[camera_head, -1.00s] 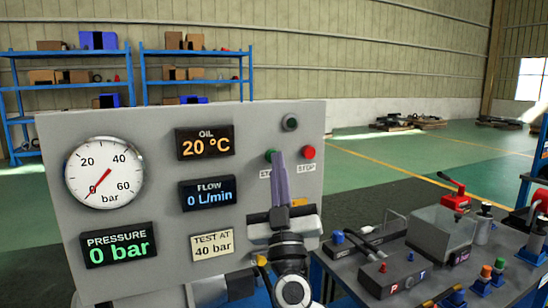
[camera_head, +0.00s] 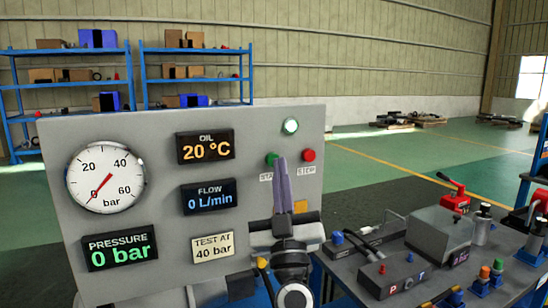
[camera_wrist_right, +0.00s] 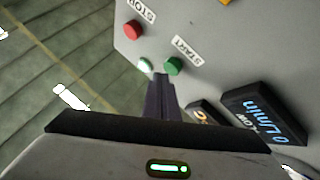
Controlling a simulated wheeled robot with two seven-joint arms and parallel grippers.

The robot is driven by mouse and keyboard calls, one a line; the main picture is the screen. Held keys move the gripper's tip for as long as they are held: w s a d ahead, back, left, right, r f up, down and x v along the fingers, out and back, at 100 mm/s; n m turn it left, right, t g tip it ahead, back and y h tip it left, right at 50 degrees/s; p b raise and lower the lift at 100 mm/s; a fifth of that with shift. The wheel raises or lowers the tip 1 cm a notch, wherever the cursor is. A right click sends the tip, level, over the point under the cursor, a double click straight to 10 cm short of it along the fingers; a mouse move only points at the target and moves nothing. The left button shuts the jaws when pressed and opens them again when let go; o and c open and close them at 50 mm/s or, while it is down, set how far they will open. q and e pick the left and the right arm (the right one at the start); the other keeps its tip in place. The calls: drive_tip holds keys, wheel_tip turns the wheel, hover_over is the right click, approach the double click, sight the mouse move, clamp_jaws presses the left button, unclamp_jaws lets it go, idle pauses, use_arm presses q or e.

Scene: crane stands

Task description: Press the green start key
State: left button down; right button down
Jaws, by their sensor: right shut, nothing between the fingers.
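The green start key (camera_head: 271,158) is on the grey panel (camera_head: 60,135), above its START label and left of the red stop key (camera_head: 309,155). My right gripper (camera_head: 281,162) is shut and empty, its fingertips pointing up just right of and below the green key. In the right wrist view the fingertips (camera_wrist_right: 161,78) lie beside the green key (camera_wrist_right: 173,66); whether they touch it I cannot tell. The indicator lamp (camera_head: 290,126) above the keys glows pale white-green. My left gripper is not in view.
The panel shows a gauge (camera_head: 105,178) at zero, a pressure display (camera_head: 120,248) reading 0 bar, and a flow display (camera_head: 208,195) reading 0 L/min. A bench (camera_head: 400,245) with a clear box, fittings and levers stands at the right. Blue shelves (camera_head: 70,88) are behind.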

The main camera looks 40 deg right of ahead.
drive_tip(key=shift+s, duration=0.15)
drive_tip(key=shift+s+a, duration=0.1)
drive_tip(key=s+p, duration=0.1)
drive_tip(key=s, duration=0.1)
drive_tip(key=s+a+p, duration=0.1)
drive_tip(key=s, duration=0.1)
drive_tip(key=shift+s+a, duration=0.2)
drive_tip(key=shift+s, duration=0.1)
idle(0.9)
